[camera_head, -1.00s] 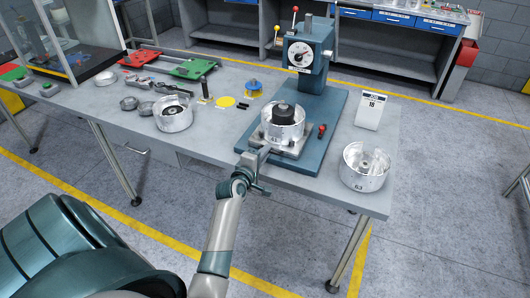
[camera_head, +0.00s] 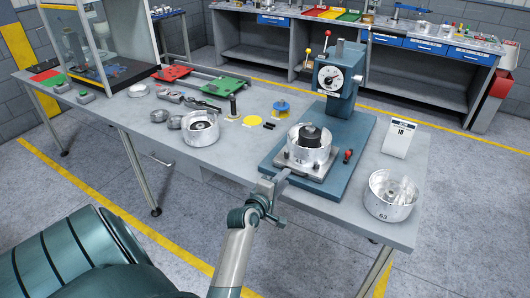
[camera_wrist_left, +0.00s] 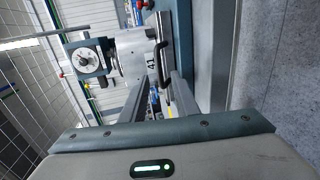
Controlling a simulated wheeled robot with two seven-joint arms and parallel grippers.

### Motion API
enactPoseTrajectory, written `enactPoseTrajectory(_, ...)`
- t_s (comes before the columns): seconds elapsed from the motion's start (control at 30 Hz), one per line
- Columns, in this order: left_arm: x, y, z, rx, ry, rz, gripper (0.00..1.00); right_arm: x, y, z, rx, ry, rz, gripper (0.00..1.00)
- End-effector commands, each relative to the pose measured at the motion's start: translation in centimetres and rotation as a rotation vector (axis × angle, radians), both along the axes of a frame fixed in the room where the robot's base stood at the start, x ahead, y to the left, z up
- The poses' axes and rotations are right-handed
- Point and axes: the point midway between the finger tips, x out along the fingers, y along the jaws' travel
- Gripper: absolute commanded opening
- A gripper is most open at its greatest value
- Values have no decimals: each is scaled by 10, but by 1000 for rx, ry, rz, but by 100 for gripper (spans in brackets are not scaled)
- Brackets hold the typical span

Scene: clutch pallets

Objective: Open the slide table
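The slide table is a grey metal plate (camera_head: 324,169) on the blue base of the press, carrying a silver clutch drum (camera_head: 300,157) with a dark core. My left gripper (camera_head: 280,178) is at the plate's front left edge. In the left wrist view its two fingers (camera_wrist_left: 159,88) are apart, and a black bar-like handle (camera_wrist_left: 164,80) shows between or just beyond them. Contact cannot be told. The drum, marked 41, also shows in the left wrist view (camera_wrist_left: 137,62). My right gripper is not in view.
The press (camera_head: 341,82) with its dial stands behind the drum. Another drum (camera_head: 390,194), marked 63, and a sign (camera_head: 399,138) are at the right. A third drum (camera_head: 200,129) and small parts lie at the left. The floor before the table is open.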

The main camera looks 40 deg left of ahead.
Motion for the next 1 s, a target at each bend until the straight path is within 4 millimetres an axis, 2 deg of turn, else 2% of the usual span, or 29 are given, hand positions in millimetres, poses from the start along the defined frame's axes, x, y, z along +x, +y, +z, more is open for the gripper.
enactPoseTrajectory(0.3, -61, -15, 10, 1, 0, 2, 28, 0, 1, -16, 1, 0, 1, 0)
enactPoseTrajectory(0.53, -100, -24, 19, 2, 2, 2, 28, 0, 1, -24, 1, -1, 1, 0)
enactPoseTrajectory(0.73, -118, -28, 25, 1, 0, 1, 28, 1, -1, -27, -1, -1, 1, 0)
enactPoseTrajectory(1.0, -122, -29, 27, 0, 0, 0, 28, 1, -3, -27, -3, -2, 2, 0)
